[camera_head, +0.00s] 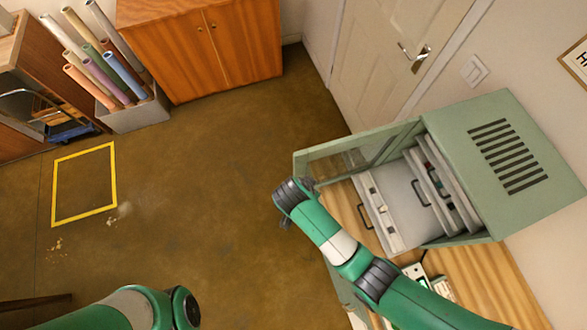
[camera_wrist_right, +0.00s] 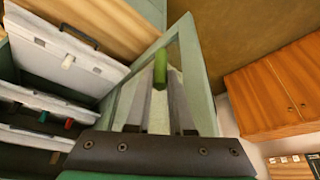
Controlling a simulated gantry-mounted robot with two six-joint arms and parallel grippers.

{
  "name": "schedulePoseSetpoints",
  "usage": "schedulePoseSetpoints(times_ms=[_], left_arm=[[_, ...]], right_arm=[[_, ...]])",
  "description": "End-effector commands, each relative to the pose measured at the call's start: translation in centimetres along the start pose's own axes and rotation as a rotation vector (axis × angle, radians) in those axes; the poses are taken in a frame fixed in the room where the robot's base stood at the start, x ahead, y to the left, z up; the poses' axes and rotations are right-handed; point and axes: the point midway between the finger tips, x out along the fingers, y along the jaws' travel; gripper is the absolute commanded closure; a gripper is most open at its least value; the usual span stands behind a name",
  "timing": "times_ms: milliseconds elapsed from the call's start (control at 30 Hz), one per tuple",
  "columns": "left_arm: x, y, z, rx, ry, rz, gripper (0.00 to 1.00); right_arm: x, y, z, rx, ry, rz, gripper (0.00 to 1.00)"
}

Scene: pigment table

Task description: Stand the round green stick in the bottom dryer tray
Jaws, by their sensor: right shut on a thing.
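The round green stick (camera_wrist_right: 160,70) is between the fingers of my right gripper (camera_wrist_right: 160,95), which is shut on it in the right wrist view. In the head view the right gripper (camera_head: 287,215) is over the floor left of the dryer's open door, and the stick cannot be made out there. The dryer (camera_head: 530,160) is a sage-green cabinet holding several pale trays. The tray that appears lowest (camera_head: 408,190) is pulled out, with a dark handle; it also shows in the right wrist view (camera_wrist_right: 60,45). My left arm shows at the lower left; its gripper is out of frame.
The dryer's glazed door (camera_head: 340,155) stands open beside my right gripper. Other trays (camera_head: 452,190) above carry small coloured pieces. The dryer stands on a wooden table (camera_head: 480,285). A wooden cabinet (camera_head: 200,50) and a grey bin (camera_head: 135,115) of coloured rolls stand farther off.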

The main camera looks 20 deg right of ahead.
Motion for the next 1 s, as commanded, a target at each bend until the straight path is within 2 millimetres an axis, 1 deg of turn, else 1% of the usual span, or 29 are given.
schedulePoseSetpoints(times_ms=[33, 167, 267, 300, 367, 400, 500, 600, 733, 1000], left_arm=[[0.4, 0.0, -0.4, 0.000, 0.000, 0.000, 0.60], [1.0, 0.0, -0.9, 0.000, 0.000, 0.000, 0.60], [1.5, 0.0, -1.4, 0.000, 0.000, 0.000, 0.60], [1.7, 0.0, -1.6, 0.000, 0.000, 0.000, 0.60], [2.0, 0.0, -1.8, 0.000, 0.000, 0.000, 0.60], [2.2, 0.0, -2.0, 0.000, -0.001, 0.000, 0.60], [2.6, 0.0, -2.4, 0.000, 0.000, 0.000, 0.60], [2.8, 0.0, -2.5, 0.000, 0.000, 0.000, 0.60], [2.8, 0.0, -2.6, 0.000, 0.000, 0.000, 0.60], [2.4, 0.0, -2.2, 0.000, 0.000, 0.000, 0.60]], right_arm=[[1.1, 0.8, -1.5, 0.061, 0.000, 0.030, 1.00], [4.3, 3.6, -4.8, 0.227, 0.000, 0.099, 1.00], [6.7, 6.5, -7.5, 0.358, 0.000, 0.152, 1.00], [7.5, 7.8, -8.4, 0.408, -0.001, 0.173, 1.00], [8.7, 9.9, -9.8, 0.481, -0.002, 0.202, 1.00], [9.3, 11.3, -10.7, 0.527, -0.002, 0.220, 1.00], [10.5, 14.4, -12.4, 0.623, -0.003, 0.257, 1.00], [11.1, 16.6, -13.5, 0.682, -0.003, 0.281, 1.00], [11.5, 17.8, -14.0, 0.715, -0.003, 0.293, 1.00], [12.0, 17.8, -13.8, 0.716, -0.003, 0.294, 1.00]])
